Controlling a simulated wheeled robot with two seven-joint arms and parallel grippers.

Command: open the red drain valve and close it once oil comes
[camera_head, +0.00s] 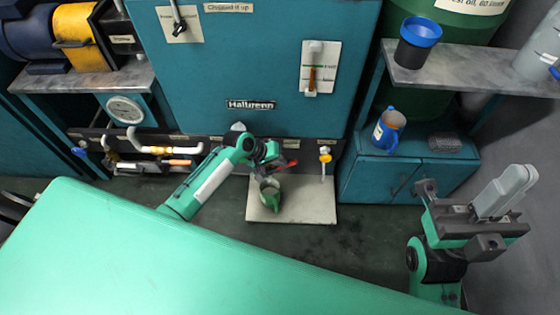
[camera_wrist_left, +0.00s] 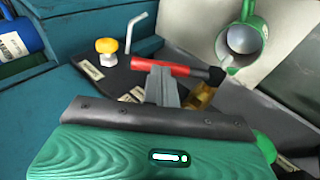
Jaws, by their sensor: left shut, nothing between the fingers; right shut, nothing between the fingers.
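The red valve handle (camera_head: 288,164) juts out low on the teal cabinet, just right of my left gripper (camera_head: 270,155). In the left wrist view the red handle (camera_wrist_left: 165,67) lies crosswise, with a dark end at a brass valve body (camera_wrist_left: 201,97). My left gripper's shut fingers (camera_wrist_left: 161,86) are right at the handle's middle; I cannot tell if they touch. A green can (camera_head: 272,200) stands below on a pale mat (camera_head: 312,208); the can (camera_wrist_left: 240,40) looks grey inside, and I see no clear oil stream. My right gripper (camera_head: 505,195) is shut, raised at the right, away from the valve.
A yellow-capped fitting (camera_head: 325,157) with a white pipe is right of the valve. A blue-handled jug (camera_head: 388,130) stands on the low cabinet at right; a blue-rimmed container (camera_head: 418,42) is on the shelf above. White pipes (camera_head: 150,148) run at left. Floor around the mat is clear.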

